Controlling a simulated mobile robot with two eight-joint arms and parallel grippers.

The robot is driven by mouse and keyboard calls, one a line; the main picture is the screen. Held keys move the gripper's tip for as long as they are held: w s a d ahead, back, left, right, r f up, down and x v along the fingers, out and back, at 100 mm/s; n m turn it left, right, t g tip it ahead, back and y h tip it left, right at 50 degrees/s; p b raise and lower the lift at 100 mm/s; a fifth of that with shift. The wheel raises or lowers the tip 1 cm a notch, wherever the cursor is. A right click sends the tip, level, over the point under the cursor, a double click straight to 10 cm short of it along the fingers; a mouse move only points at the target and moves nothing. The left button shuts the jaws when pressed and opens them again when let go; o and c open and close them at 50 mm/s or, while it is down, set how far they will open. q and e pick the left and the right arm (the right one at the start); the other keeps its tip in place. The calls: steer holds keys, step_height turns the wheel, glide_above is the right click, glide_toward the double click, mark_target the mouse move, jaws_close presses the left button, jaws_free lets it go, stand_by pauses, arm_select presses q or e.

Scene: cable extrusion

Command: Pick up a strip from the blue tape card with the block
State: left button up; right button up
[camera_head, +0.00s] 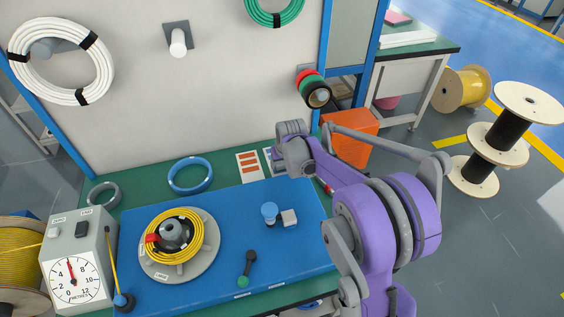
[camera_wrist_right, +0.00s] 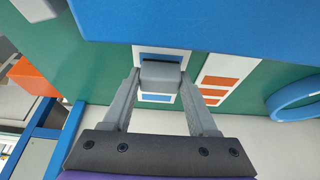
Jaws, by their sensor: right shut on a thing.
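The blue tape card (camera_wrist_right: 142,86) is white with blue strips and lies on the green bench top. In the head view it is mostly hidden behind my right gripper (camera_head: 292,155), with its left edge (camera_head: 267,156) showing. In the wrist view, my right gripper (camera_wrist_right: 160,82) is shut on a grey block (camera_wrist_right: 161,74). The block is over the middle of the card, between a blue strip at the far end and one at the near end. I cannot tell whether it touches the card. My left gripper is out of view.
A card with orange strips (camera_head: 249,165) lies just left of the blue one. A blue ring (camera_head: 190,176) lies farther left. On the blue mat (camera_head: 215,275) are a yellow cable coil (camera_head: 176,214), a pale cube (camera_head: 289,218) and a blue-topped piece (camera_head: 269,211). An orange bin (camera_head: 350,150) stands right.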

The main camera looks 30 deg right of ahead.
steer(key=shift+f+b, duration=0.45)
steer(key=shift+f, duration=0.2)
stand_by(1.3)
steer(key=shift+r, duration=0.1)
steer(key=shift+r+p, duration=2.6)
steer(key=shift+r, duration=1.35)
